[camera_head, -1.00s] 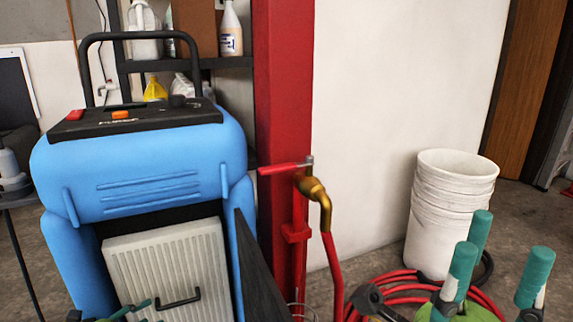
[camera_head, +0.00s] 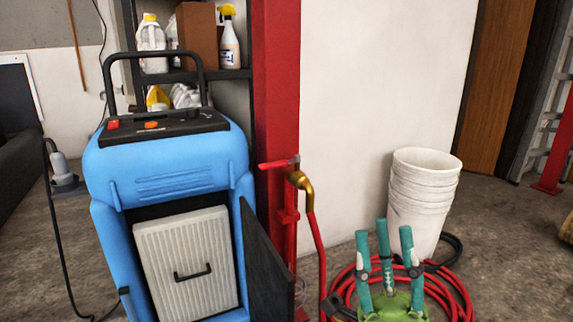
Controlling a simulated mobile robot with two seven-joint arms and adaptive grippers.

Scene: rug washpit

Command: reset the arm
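My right gripper (camera_head: 385,235) shows at the bottom, right of centre. It has a green body and teal fingers that point up. The fingers stand apart and nothing shows between them, so it looks open and empty. In the picture it overlaps the coiled red hose (camera_head: 447,290) behind it; it does not appear to hold the hose. My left gripper is not in view.
A blue machine (camera_head: 170,165) with a pale ribbed filter and an open dark door (camera_head: 265,265) stands left of centre. A red post (camera_head: 275,90), a tap (camera_head: 302,180), stacked white buckets (camera_head: 422,195) and a bottle shelf (camera_head: 225,74) are nearby.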

